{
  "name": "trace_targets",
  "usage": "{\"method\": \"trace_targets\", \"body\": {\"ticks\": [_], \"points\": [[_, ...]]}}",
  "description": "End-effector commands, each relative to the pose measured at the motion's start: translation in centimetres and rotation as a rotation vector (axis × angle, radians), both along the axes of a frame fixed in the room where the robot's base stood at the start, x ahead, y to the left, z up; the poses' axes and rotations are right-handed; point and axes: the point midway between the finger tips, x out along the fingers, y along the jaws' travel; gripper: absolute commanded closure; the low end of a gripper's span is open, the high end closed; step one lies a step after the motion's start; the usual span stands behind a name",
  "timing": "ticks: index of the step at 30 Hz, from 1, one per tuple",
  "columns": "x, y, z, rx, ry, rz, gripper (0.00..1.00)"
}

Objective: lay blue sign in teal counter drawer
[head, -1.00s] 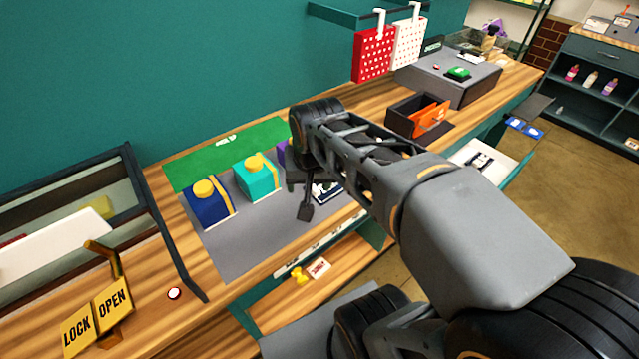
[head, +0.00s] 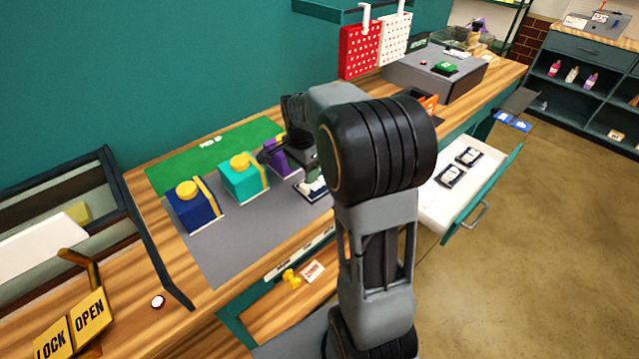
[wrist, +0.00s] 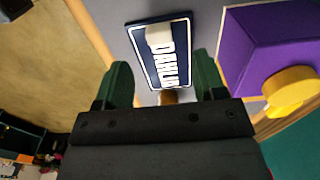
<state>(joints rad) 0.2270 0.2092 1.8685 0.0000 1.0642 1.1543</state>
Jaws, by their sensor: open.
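The blue sign (wrist: 158,55), dark navy with a white border and white lettering reading like "DAHLIA", lies on the grey counter mat. In the head view the sign (head: 312,190) is partly hidden by my arm. My gripper (wrist: 162,86) is open, its two green-dark fingers pointing at the sign's near end, with no hold on it visible. In the head view my gripper (head: 284,152) is low over the mat, mostly covered by my arm. The teal counter drawer (head: 437,208) is pulled out, with a white interior. Two dark signs (head: 459,167) lie inside it.
Navy (head: 193,207), teal (head: 242,180) and purple (head: 278,156) boxes with yellow knobs stand on the mat. The purple box (wrist: 270,55) is close beside the sign. A small dark box with an orange front (head: 428,103) is farther right. Floor beyond the drawer is clear.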

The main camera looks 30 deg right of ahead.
Motion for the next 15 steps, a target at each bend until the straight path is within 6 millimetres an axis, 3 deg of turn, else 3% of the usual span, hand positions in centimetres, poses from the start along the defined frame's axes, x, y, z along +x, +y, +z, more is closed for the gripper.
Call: {"method": "trace_targets", "body": {"ticks": [8, 15], "points": [[-0.1, 0.0, -1.7, 0.001, 0.002, 0.001, 0.36], [-0.2, 0.0, -4.8, 0.001, 0.004, 0.002, 0.36]]}}
